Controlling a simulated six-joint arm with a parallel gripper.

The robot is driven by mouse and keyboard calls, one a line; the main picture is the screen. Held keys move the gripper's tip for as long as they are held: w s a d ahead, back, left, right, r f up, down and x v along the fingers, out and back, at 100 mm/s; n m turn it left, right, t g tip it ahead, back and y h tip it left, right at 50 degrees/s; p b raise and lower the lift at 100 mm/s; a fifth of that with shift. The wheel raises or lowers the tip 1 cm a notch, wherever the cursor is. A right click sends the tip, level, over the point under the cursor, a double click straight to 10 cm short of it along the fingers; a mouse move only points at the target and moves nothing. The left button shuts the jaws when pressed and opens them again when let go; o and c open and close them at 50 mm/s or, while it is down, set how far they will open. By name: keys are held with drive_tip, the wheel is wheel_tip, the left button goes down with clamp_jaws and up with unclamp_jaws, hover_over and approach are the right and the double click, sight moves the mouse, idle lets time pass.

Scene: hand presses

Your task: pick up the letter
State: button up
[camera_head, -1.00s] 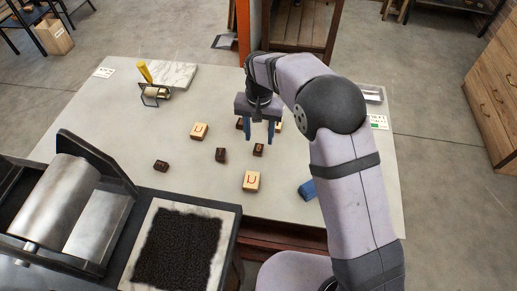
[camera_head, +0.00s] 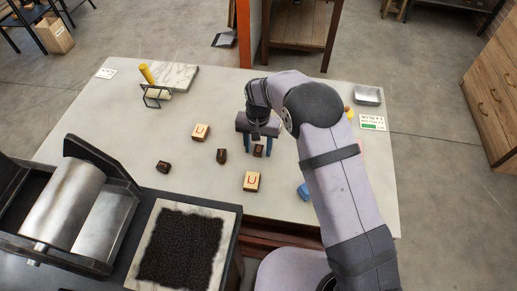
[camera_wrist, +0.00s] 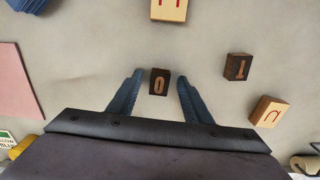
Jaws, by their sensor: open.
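Several letter blocks lie on the grey table. A small dark block (camera_head: 258,150) with a pale 0 or O on its face is between the fingers of my gripper (camera_head: 256,158). In the wrist view the dark block (camera_wrist: 159,82) sits between the open fingertips (camera_wrist: 158,76), with a gap on each side. A dark block with an orange 1- or T-like mark (camera_wrist: 237,67) lies to its right. A light wooden block with a U (camera_wrist: 267,112) is farther right, and another light block (camera_wrist: 169,10) is at the top edge. Another dark block (camera_head: 163,167) lies at the left.
An ink roller (camera_head: 157,93) and marble slab (camera_head: 178,76) stand at the back left. A metal tray (camera_head: 367,95) and sign card (camera_head: 372,122) are at the right. A blue object (camera_head: 304,190) lies near the front edge. The press (camera_head: 70,205) and black inked slab (camera_head: 180,248) fill the front left.

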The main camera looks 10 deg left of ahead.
sight(259, 150)
drive_tip(key=c, duration=1.1)
wheel_tip(259, 150, up, 10)
drive_tip(key=b, duration=0.2)
drive_tip(key=shift+b, duration=0.3)
